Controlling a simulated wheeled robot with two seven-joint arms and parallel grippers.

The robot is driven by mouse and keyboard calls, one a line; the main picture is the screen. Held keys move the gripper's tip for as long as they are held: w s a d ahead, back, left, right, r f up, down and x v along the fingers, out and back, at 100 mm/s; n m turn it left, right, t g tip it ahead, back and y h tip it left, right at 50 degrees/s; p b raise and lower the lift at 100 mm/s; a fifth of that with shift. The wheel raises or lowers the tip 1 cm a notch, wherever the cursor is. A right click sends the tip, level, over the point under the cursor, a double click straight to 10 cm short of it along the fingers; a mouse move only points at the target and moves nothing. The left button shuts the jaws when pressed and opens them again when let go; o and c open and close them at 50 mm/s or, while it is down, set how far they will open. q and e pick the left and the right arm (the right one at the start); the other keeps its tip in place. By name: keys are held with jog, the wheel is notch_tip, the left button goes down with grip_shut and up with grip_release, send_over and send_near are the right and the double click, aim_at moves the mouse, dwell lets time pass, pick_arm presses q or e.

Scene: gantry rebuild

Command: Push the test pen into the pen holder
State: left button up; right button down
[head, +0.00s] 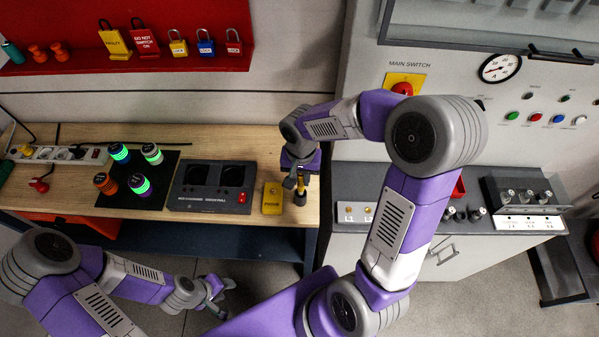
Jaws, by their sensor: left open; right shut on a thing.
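My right gripper (298,184) is at the right end of the wooden bench, pointing down. It is shut on the test pen (301,184), a thin yellow upright stick partly hidden by the fingers. A small dark round piece (300,199) sits at the pen's lower end; it looks like the pen holder, but I cannot tell how deep the pen is in it. A yellow labelled block (272,198) lies just left of it. My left gripper (216,298) is open and empty, low in front of the bench.
A grey cabinet with a main switch (404,86) rises at the right. A red lock shelf (80,65) is at the back left.

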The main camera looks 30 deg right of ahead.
aim_at(300, 185)
jog(key=shift+f+b, duration=1.1)
jog(key=shift+f, duration=0.8)
jog(key=shift+f+b, duration=0.55)
jog(key=shift+b, duration=0.25)
jog(key=c, duration=1.4)
grip_release()
jog(key=shift+o, duration=0.7)
jog(key=shift+r, duration=0.1)
